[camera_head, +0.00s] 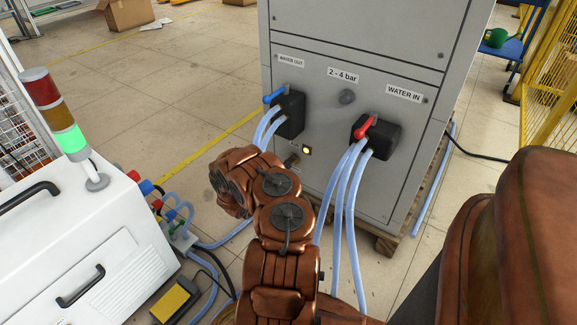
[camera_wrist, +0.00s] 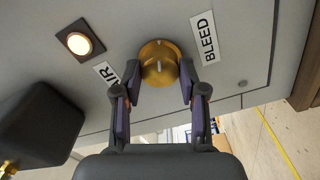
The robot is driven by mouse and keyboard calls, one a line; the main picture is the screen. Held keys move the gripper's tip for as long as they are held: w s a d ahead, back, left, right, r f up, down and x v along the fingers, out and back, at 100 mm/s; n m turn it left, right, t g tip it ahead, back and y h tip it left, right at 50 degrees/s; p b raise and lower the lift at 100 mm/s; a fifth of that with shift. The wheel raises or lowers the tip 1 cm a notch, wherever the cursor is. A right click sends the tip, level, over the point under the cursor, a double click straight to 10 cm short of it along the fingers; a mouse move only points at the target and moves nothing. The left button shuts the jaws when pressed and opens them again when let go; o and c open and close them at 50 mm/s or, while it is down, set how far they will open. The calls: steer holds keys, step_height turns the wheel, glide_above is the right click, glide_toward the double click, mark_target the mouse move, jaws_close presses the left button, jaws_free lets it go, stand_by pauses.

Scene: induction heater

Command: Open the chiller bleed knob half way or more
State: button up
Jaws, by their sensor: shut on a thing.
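The brass bleed knob (camera_wrist: 158,62) is on the grey chiller panel, between the label parts "AIR" and "BLEED" in the wrist view. Short pale marks show on the knob and just above it, roughly in line. My gripper (camera_wrist: 159,82) is shut on the knob, one finger on each side. My arm covers most of the gripper there.
A lit button (camera_head: 306,150) sits beside the knob. Black hose blocks with a blue valve handle (camera_head: 275,95) and a red valve handle (camera_head: 365,127) stand above, with pale blue hoses hanging near my arm. A white machine (camera_head: 80,250) with a signal light stands at left.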

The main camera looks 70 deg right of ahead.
steer(key=shift+m, duration=0.6)
steer(key=o, duration=1.1)
steer(key=shift+o, duration=0.2)
steer(key=v, duration=1.2)
